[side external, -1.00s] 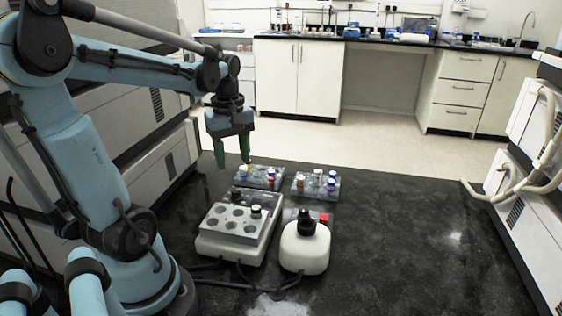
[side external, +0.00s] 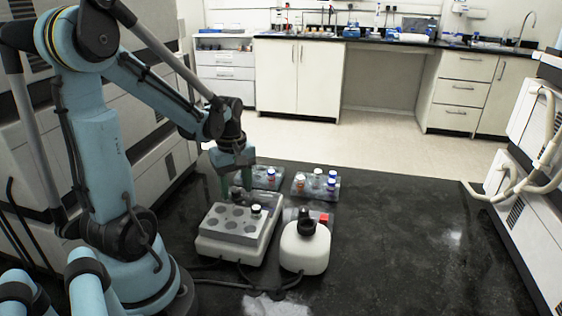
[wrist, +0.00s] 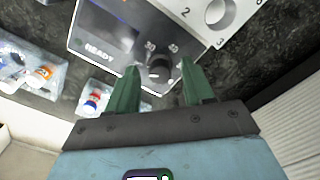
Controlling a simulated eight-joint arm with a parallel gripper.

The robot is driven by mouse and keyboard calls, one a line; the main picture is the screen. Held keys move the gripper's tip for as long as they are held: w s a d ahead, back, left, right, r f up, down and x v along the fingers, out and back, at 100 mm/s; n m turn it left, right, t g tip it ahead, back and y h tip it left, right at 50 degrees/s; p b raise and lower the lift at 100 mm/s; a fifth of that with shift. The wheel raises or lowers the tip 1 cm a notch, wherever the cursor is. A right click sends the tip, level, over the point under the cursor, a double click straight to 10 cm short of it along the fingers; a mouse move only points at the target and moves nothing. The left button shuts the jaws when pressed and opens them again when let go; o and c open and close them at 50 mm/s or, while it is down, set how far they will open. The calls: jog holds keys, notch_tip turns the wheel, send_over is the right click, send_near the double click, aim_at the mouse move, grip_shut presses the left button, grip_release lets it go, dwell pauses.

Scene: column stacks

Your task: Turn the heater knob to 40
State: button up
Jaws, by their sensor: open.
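The heater (side external: 208,247) is a white box with a grey block of round wells on top, standing on the black bench in the side view. In the wrist view its front panel (wrist: 100,45) shows the word READY and a dark round knob (wrist: 158,66) with the numbers 30 and 40 beside it. The exact setting of its mark is hard to read. My gripper (side external: 236,188) is lowered at the far side of the heater. In the wrist view its green fingers (wrist: 160,67) are open, one on each side of the knob, with gaps visible. The knob is hidden in the side view.
A white rounded device (side external: 305,250) with a black top stands right of the heater. Two racks with capped vials, a left one (side external: 258,184) and a right one (side external: 304,192), sit just beyond. Cables run along the near side. The bench's right half is clear.

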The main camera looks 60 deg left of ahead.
jog(key=shift+c, duration=0.5)
grip_shut()
jog(key=shift+m, duration=0.3)
jog(key=m, duration=1.6)
jog(key=shift+s+a, duration=0.1)
jog(key=m, duration=0.7)
